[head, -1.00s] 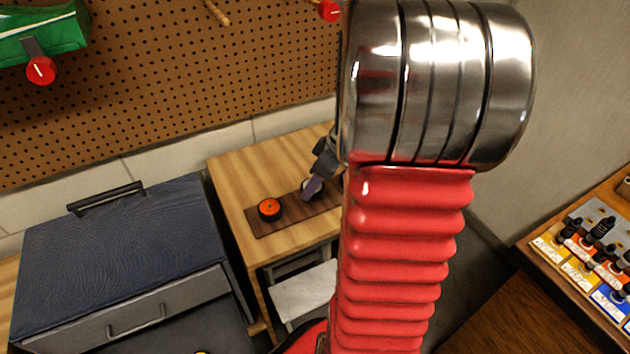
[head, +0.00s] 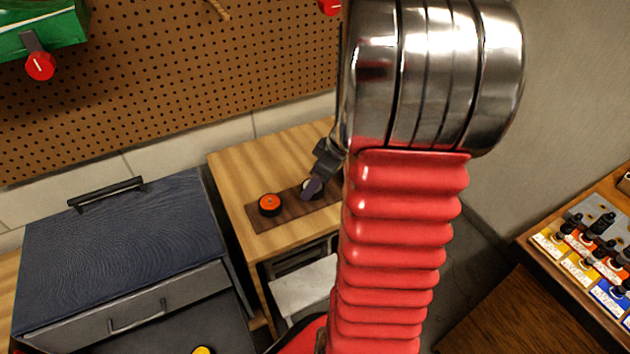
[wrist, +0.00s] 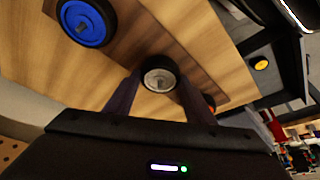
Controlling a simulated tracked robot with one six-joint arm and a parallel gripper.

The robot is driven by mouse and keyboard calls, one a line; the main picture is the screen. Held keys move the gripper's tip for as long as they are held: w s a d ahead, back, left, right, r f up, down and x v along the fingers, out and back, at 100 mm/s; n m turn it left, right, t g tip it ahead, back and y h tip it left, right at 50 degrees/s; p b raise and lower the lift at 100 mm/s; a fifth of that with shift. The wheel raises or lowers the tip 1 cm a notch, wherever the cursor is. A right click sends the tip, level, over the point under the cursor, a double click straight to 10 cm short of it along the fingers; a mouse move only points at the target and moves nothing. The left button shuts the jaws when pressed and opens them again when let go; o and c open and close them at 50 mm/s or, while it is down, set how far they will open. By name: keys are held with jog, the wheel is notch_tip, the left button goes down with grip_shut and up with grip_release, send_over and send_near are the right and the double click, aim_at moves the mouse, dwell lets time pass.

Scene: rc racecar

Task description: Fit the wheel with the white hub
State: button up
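The wheel with the white hub (wrist: 160,76) lies on a dark wooden strip, its pale hub facing up; it is black-tyred. My gripper (wrist: 160,86) is over it with its two dark fingers apart, one on each side of the wheel. I cannot tell whether the fingertips touch the tyre. In the head view my gripper (head: 312,188) is low over the strip, covering most of this wheel. A blue-hubbed wheel (wrist: 85,24) and an orange-hubbed wheel (head: 270,205) are on either side of it on the strip.
The dark strip (head: 262,221) lies on a light wooden table (head: 237,170). A yellow-hubbed round part (head: 203,350) shows low in the head view. A blue-grey drawer cabinet (head: 120,240) stands left. Paint bottles (head: 600,240) stand on a shelf at right.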

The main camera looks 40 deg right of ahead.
jog(key=o, duration=0.5)
jog(key=shift+c, duration=0.2)
jog(key=shift+r, duration=0.1)
jog(key=v, duration=1.3)
jog(key=shift+s+r, duration=0.2)
jog(key=shift+r, duration=0.05)
dwell(0.4)
